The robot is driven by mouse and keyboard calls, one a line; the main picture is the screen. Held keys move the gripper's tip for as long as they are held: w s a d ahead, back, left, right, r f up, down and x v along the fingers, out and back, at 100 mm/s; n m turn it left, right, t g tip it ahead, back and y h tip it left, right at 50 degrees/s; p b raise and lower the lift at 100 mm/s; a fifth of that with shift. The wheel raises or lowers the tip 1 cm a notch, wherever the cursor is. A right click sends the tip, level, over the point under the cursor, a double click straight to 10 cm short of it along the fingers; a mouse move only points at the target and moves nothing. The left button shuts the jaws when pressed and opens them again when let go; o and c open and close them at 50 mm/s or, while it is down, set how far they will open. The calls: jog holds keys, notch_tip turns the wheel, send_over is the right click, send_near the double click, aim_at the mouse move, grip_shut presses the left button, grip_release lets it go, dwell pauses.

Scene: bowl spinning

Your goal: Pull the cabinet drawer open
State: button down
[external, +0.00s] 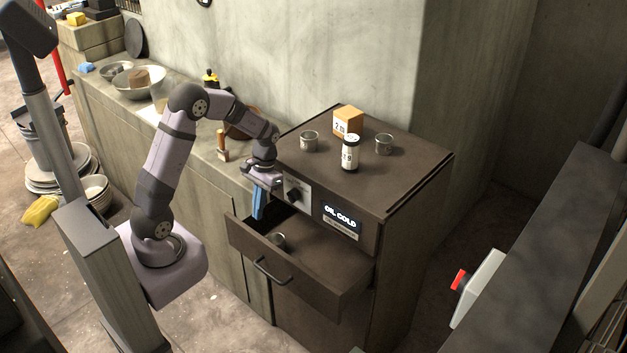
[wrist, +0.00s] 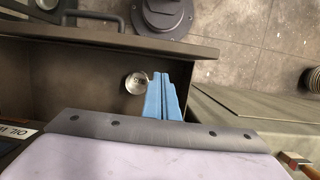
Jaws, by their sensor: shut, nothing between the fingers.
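The brown cabinet (external: 400,185) stands against the wall, with a dark knob and a lit "OIL COLD" display on its front. Its drawer (external: 325,280) is pulled out, with a dark bar handle (external: 272,272) on the drawer front. A small metal cup (external: 277,240) sits inside the drawer; in the wrist view the cup (wrist: 136,83) lies just left of the fingers. My gripper (external: 258,214) points down over the left part of the drawer, with its blue fingers together and empty. In the wrist view the fingertips (wrist: 162,75) show over the drawer, apart from the handle (wrist: 92,17).
On the cabinet top stand a white labelled bottle (external: 350,153), an orange box (external: 348,121) and two metal cups. A counter (external: 190,135) with bowls and a brush adjoins on the left. Floor in front of the drawer is partly clear.

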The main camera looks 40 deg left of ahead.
aim_at(244, 225)
jog(key=p+x, duration=0.1)
jog(key=x, duration=0.7)
jog(key=shift+s+f, duration=0.15)
jog(key=shift+f, duration=0.05)
jog(key=shift+s+p, duration=0.7)
jog(key=shift+s, duration=2.5)
jog(key=shift+r, duration=0.1)
jog(key=p+v, duration=0.9)
jog(key=v, duration=0.1)
